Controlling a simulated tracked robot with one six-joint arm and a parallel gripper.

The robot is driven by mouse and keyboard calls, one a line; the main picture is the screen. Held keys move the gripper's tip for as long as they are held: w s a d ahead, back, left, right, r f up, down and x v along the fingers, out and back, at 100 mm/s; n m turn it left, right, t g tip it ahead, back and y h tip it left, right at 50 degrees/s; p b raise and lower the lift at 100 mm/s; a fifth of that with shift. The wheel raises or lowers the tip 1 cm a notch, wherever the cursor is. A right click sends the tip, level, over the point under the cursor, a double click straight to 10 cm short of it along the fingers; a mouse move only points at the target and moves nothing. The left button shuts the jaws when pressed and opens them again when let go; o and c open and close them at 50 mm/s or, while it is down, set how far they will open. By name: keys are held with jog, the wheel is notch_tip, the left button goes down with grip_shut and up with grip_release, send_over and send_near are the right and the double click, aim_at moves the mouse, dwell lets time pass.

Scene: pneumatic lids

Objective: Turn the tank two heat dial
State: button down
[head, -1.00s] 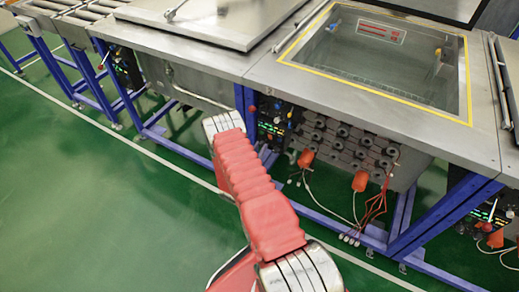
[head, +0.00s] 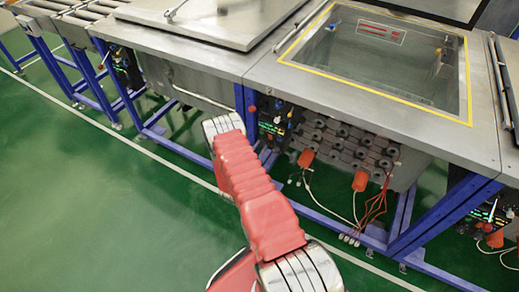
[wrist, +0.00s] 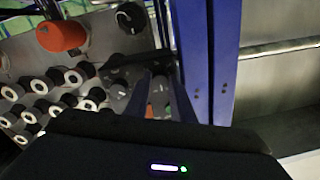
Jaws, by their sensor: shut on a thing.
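The tank with the open, yellow-edged top (head: 385,58) stands at the right in the head view, with a dark control panel (head: 272,118) on its front left corner. My red-covered arm reaches toward this panel, and my gripper is hidden behind the arm there. In the wrist view, my gripper's two dark fingers (wrist: 161,98) point into the panel (wrist: 130,72) and are closed on a small dark dial, which the fingers mostly hide. Another black knob with a white mark (wrist: 118,91) sits just left of the fingers. The dial's setting cannot be read.
A blue frame post (wrist: 203,60) stands close to the right of the fingers. An orange-red plug (wrist: 62,36) and several round black fittings (wrist: 70,77) are at the left. White and red cables (head: 375,208) hang below the tank. The green floor in front is clear.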

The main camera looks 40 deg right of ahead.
jog(key=c, duration=1.8)
grip_release()
jog(key=v, duration=1.4)
jog(key=shift+w+f, duration=0.1)
